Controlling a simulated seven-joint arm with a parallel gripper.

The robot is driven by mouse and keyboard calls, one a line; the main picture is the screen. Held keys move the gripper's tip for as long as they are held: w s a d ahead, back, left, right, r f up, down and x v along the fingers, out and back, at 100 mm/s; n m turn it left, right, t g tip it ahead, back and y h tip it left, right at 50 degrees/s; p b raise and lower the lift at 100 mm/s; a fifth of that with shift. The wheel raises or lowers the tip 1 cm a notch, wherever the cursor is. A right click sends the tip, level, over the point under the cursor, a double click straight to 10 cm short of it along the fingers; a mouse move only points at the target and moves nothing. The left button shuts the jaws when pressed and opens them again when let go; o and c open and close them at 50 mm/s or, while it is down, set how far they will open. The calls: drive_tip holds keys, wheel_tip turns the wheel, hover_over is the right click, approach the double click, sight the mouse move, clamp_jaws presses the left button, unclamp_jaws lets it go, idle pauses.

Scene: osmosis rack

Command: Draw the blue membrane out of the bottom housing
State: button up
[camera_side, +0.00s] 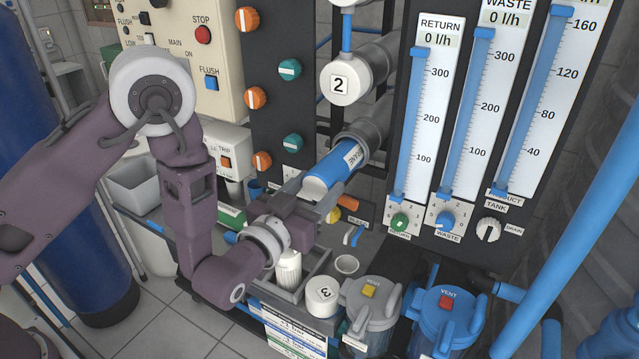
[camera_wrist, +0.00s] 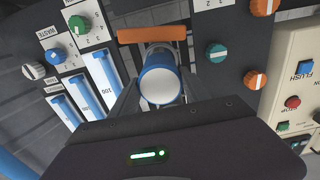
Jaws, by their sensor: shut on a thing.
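The blue membrane (camera_side: 335,168) is a blue cylinder with a white printed label, sticking partly out of the open grey mouth of the bottom housing (camera_side: 368,137). Its inner end is hidden inside the housing. My gripper (camera_side: 308,200) is shut on the membrane's outer end, with fingers at its sides. In the wrist view the membrane (camera_wrist: 161,82) shows its round white end face and blue rim, straight in front of my gripper (camera_wrist: 158,100). The housing above is closed with a white cap marked 2 (camera_side: 339,84).
A white cap marked 3 (camera_side: 321,296) lies on the bench ledge by a grey tray (camera_side: 318,268). Two vented filter housings, one grey (camera_side: 371,308) and one blue (camera_side: 444,318), stand at the front. Flow meters (camera_side: 430,110) rise on the right. A control panel (camera_side: 190,50) stands behind my arm.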

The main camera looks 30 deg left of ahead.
drive_tip(key=shift+s, duration=0.45)
drive_tip(key=o, duration=1.7)
drive_tip(key=shift+s, duration=0.1)
